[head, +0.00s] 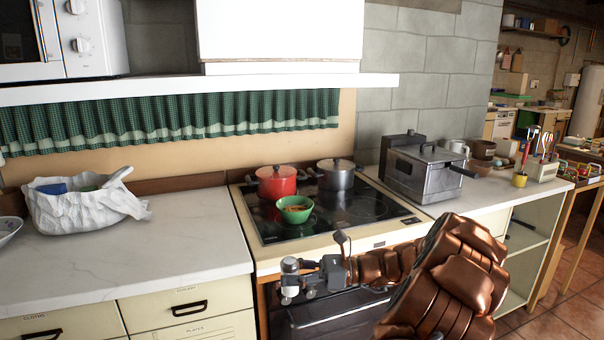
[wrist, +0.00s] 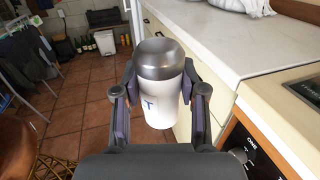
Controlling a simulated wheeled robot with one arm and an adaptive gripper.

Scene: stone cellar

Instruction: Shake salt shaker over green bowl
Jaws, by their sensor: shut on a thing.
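The salt shaker (wrist: 161,62) has a grey metal cap and a white body with a dark letter on it. It stands about upright between the fingers of my gripper (wrist: 160,88), which is shut on it. In the head view the shaker (head: 290,265) and my gripper (head: 293,280) are in front of the stove, left of my arm. The green bowl (head: 295,216) sits on the black cooktop, with orange-brown food in it. My gripper is nearer the camera than the bowl and not over it. The wrist view does not show the bowl.
A red pot (head: 277,184) and a steel pot (head: 336,175) stand behind the bowl on the cooktop (head: 375,207). A metal appliance (head: 424,172) is on the right counter. A white bag (head: 80,208) lies on the left counter (head: 180,245), whose front is clear. A shelf (head: 200,88) hangs above.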

